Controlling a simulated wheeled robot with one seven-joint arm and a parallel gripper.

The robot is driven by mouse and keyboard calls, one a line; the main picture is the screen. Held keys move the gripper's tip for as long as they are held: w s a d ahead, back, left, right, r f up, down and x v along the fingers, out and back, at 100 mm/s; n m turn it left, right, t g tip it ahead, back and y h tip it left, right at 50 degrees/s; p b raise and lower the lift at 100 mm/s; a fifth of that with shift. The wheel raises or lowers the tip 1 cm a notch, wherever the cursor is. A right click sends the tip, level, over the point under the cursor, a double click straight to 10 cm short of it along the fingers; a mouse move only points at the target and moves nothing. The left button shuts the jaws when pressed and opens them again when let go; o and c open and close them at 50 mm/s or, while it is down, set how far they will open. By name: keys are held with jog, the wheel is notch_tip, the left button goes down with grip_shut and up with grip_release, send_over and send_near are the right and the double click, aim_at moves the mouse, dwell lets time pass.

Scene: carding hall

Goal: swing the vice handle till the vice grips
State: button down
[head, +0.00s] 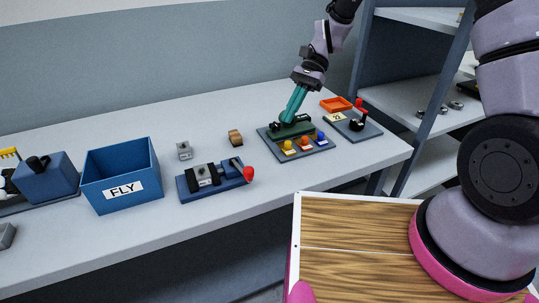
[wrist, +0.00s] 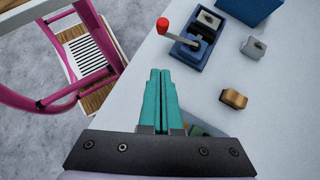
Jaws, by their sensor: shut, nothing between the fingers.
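The vice (head: 188,187) has a blue base and stands on the bench left of centre. Its handle ends in a red knob (head: 248,174) at the right end. In the wrist view the vice (wrist: 186,56) is at the top, with the red knob (wrist: 162,25) at its left. A grey block with a dark hole (wrist: 208,19) sits at the vice's jaws; I cannot tell if it is gripped. My gripper (head: 287,120), with teal fingers, is shut and empty, right of the vice and apart from it. The fingers (wrist: 160,72) also show in the wrist view.
A loose grey block (head: 184,150) and a brown block (head: 235,138) stand behind the vice. A blue FLY bin (head: 150,165) is left. An orange tray (head: 336,104) is at the right. A shelf rack stands beyond.

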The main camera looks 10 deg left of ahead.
jog(key=s+a+r+x, duration=0.1)
jog(key=x, duration=1.3)
jog(key=shift+s+r, duration=0.35)
jog(key=shift+s+a, duration=0.4)
jog(key=shift+s, duration=0.5)
